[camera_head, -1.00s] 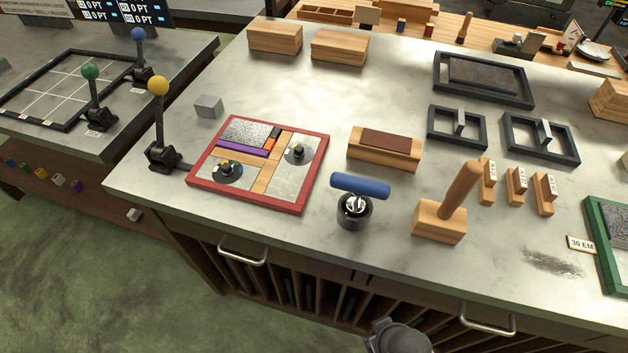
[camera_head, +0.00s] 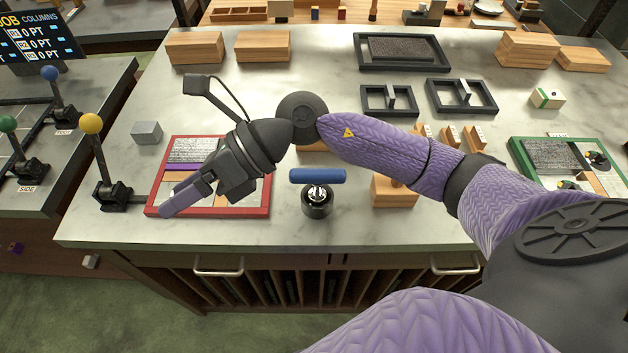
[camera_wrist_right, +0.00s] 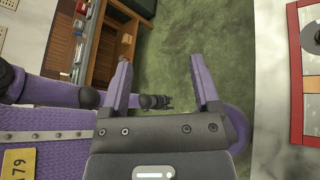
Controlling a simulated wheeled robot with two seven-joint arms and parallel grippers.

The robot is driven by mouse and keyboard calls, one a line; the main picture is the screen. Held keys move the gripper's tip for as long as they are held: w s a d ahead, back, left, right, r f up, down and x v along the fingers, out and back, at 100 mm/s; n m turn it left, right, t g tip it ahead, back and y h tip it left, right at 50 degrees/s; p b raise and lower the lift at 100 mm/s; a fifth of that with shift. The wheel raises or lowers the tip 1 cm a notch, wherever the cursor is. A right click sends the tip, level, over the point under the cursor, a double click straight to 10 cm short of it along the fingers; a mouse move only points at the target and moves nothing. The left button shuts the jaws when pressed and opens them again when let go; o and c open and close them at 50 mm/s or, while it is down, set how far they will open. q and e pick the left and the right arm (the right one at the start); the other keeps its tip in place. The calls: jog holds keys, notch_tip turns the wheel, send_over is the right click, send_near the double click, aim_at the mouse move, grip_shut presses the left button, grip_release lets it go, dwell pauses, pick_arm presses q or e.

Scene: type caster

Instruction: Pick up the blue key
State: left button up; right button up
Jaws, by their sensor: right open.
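The blue key (camera_head: 317,176) has a blue crossbar handle on a metal shaft and stands upright in a round black holder (camera_head: 317,204) on the worktop. My right gripper (camera_head: 182,200) is left of the key, above the red-framed tray, and points down to the left. Its two purple fingers (camera_wrist_right: 160,62) are spread apart and empty in the right wrist view. The key does not show in that view. What looks like my left arm's dark gripper (camera_wrist_right: 156,102) shows small beyond the fingers; its jaws are too small to read.
The red-framed tray (camera_head: 267,190) lies under my right gripper. A lever with a yellow knob (camera_head: 91,124) stands left of it. A wooden block with a handle (camera_head: 392,190) is right of the key, partly behind my right arm. A green-framed tray (camera_head: 520,160) is further right.

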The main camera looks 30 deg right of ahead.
jog(key=w+d+f+n+h, duration=0.1)
jog(key=d+f+n+h, duration=0.1)
jog(key=d+f+h, duration=0.35)
jog(key=r+g+h, duration=0.1)
jog(key=h, duration=0.8)
send_over(318, 172)
jog(key=shift+r+y, duration=0.15)
jog(key=shift+y, duration=0.1)
notch_tip(318, 172, down, 9)
jog(key=shift+b, duration=0.35)
jog(key=shift+f, duration=0.25)
jog(key=shift+f, duration=0.15)
jog(key=shift+f, duration=0.1)
jog(key=shift+c, duration=0.3)
grip_shut()
